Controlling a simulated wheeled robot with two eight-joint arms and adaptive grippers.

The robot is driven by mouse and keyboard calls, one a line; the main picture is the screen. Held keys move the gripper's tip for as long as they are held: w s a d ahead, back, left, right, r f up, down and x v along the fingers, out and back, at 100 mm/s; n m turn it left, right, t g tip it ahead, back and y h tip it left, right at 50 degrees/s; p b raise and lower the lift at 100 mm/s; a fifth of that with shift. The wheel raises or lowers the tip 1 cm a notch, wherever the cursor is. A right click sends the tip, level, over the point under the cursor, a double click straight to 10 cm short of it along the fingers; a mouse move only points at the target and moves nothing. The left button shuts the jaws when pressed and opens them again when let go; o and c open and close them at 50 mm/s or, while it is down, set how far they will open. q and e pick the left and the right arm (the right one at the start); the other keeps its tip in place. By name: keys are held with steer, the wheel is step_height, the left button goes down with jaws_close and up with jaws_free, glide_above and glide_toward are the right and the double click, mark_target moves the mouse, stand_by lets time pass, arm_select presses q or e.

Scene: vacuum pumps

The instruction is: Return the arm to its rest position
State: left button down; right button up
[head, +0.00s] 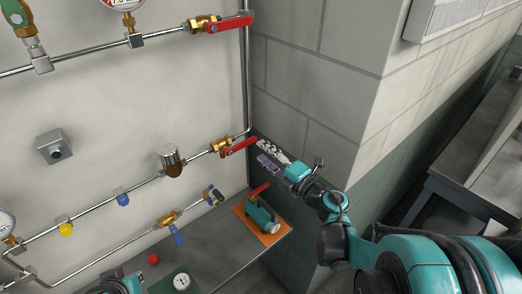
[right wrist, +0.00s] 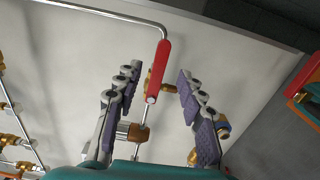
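My right arm (head: 335,212) reaches in from the lower right of the head view, its gripper (head: 266,153) near the wall corner. In the right wrist view the right gripper (right wrist: 157,92) is open and empty, its purple-padded fingers well apart. A red valve handle (right wrist: 158,72) shows in the gap between them, with clear space on both sides. In the head view the red handle (head: 242,146) ends close to the fingertips. A teal part (head: 131,284) at the lower edge looks like my left arm; its fingers cannot be made out.
Pipes with brass valves run along the pale panel (head: 100,110). Below my right gripper, a teal pump (head: 262,217) with a red handle stands on an orange plate (head: 283,233) on the grey bench (head: 222,252). A block wall (head: 320,60) rises right behind the gripper. A gauge (head: 182,282) sits at the front.

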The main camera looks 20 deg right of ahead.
stand_by(0.4)
steer(key=d+r+m+t+h+b, duration=0.2)
steer(key=d+r+m+h+b, duration=0.15)
steer(key=m+h, duration=0.45)
steer(key=s+d+f+m+g+h+b, duration=0.3)
steer(key=s+f+m+b, duration=0.1)
steer(key=f+m, duration=0.4)
steer(key=s+a+f+m+g+y+b, duration=0.2)
steer(key=s+a+f+m+g, duration=0.1)
steer(key=s+f, duration=0.4)
steer(key=s+a+f+m+g+y+b, duration=0.2)
steer(key=s+a+f+g, duration=0.4)
steer(key=f, duration=0.5)
steer(key=shift+s+a+f+m+y+b, duration=0.2)
steer(key=shift+s+a+m+y+b, duration=0.3)
steer(key=shift+s+a, duration=0.7)
